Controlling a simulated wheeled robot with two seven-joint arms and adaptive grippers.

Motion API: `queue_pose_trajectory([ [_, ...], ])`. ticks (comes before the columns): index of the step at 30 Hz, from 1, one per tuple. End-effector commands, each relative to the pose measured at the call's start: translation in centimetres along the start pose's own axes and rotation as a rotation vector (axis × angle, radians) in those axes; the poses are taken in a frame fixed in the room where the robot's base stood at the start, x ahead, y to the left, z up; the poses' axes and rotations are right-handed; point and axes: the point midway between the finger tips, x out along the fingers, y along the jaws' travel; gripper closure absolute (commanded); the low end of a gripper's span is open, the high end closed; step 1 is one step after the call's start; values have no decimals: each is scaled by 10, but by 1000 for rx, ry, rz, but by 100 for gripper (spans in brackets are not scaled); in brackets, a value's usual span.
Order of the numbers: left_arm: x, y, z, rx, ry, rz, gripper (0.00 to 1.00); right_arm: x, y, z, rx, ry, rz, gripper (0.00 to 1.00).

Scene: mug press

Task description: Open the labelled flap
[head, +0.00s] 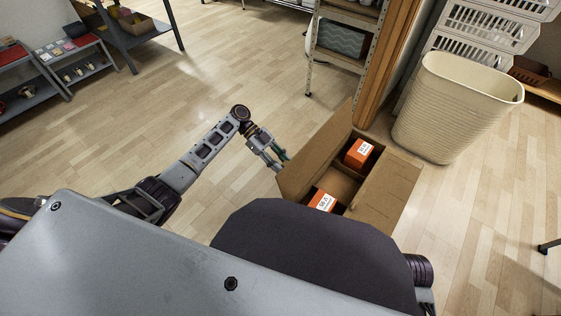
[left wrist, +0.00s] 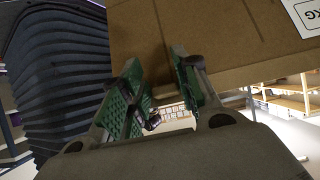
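An open cardboard carton (head: 385,195) stands in the middle right of the head view, partly hidden by my own body. A raised cardboard flap (head: 318,150) stands along its left side. Two orange boxes (head: 359,153) with white labels are inside, the other one (head: 322,199) nearer me. My left gripper (head: 277,158) is just outside the left side of the carton. In the left wrist view its green-padded fingers (left wrist: 156,62) are apart, with nothing visible gripped, by a cardboard panel (left wrist: 215,35). That panel has a white label (left wrist: 305,15) reading "KG". My right gripper is not visible.
A cream bin (head: 455,105) stands right of the carton, with white crates (head: 485,25) behind it. A shelf rack (head: 345,40) and a wooden post stand behind the carton. Low shelves (head: 75,55) are at far left. The floor left of the carton is clear.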

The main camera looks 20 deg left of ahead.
Motion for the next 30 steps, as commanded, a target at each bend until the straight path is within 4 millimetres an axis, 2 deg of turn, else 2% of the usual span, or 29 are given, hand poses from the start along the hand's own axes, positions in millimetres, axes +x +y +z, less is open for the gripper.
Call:
queue_pose_trajectory([
  [1,4,3,3,-5,1,7,62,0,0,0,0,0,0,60],
  [4,2,2,1,-2,2,5,50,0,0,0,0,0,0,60],
  [17,-4,-1,-2,3,4,-1,50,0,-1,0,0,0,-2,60],
  [23,-19,-1,-2,4,3,-2,50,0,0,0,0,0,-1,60],
  [30,-52,-1,-2,3,2,-2,50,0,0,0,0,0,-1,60],
])
